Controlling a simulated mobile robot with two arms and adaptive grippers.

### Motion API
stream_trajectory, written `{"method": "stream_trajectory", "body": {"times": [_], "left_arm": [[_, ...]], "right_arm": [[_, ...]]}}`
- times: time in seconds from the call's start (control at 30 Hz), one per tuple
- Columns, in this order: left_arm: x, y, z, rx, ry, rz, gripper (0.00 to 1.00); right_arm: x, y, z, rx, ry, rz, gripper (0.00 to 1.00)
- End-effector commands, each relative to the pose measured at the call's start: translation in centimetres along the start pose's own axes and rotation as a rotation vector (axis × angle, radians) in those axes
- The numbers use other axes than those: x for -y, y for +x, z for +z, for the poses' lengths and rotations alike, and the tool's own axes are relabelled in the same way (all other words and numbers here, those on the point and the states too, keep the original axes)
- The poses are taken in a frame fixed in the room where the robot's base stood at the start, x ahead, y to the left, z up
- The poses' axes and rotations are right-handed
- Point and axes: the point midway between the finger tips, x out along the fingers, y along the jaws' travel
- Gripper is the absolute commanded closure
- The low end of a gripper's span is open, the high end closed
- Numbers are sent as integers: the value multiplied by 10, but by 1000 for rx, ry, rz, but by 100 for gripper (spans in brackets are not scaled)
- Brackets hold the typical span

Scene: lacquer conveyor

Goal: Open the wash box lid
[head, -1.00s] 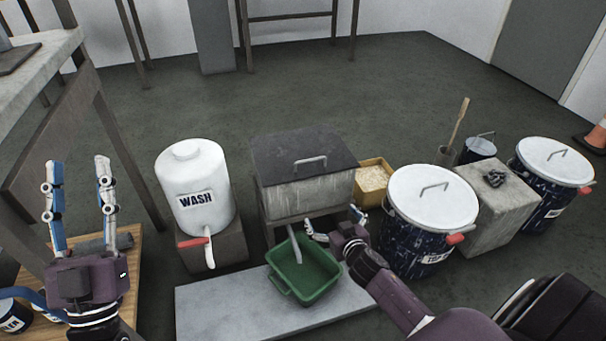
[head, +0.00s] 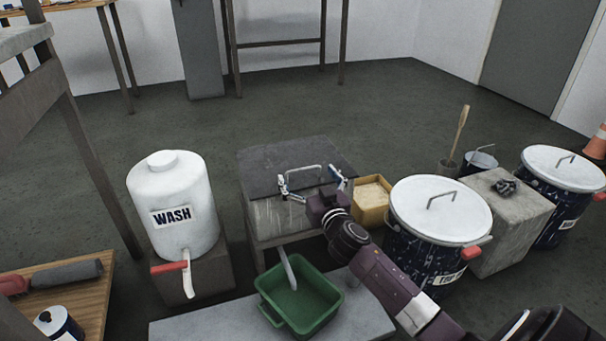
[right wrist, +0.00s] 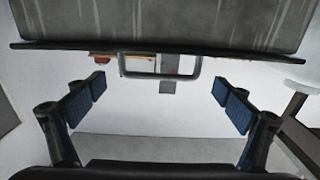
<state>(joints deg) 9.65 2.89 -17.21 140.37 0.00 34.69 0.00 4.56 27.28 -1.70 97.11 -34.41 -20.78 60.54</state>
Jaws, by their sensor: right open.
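The wash box (head: 275,219) is a grey streaked box with a dark flat lid (head: 262,163). The lid lies shut on it. A metal bar handle (head: 305,168) stands up from the lid. My right gripper (head: 309,178) is at the front edge of the lid, open, with its fingers spread to either side of the handle. The right wrist view shows the handle (right wrist: 160,75) between the blue-padded fingers (right wrist: 160,103), apart from both, beside the dark lid edge (right wrist: 60,46). My left gripper is out of view.
A white WASH tank (head: 172,205) with a red tap stands left of the box. A green tray (head: 335,297) sits below the box's spout. A yellow bin (head: 372,214) and a lidded drum (head: 440,207) stand close on the right, beside my right arm.

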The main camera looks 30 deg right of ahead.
Motion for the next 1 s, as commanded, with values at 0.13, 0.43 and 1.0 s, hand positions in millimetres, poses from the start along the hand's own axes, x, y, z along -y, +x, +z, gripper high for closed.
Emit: {"method": "stream_trajectory", "body": {"times": [0.13,0.43,1.0], "left_arm": [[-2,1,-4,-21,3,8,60],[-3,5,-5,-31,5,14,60],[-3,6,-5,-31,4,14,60]], "right_arm": [[0,18,1,-2,0,0,4],[-1,30,0,1,1,1,4],[0,29,0,1,1,1,47]]}}
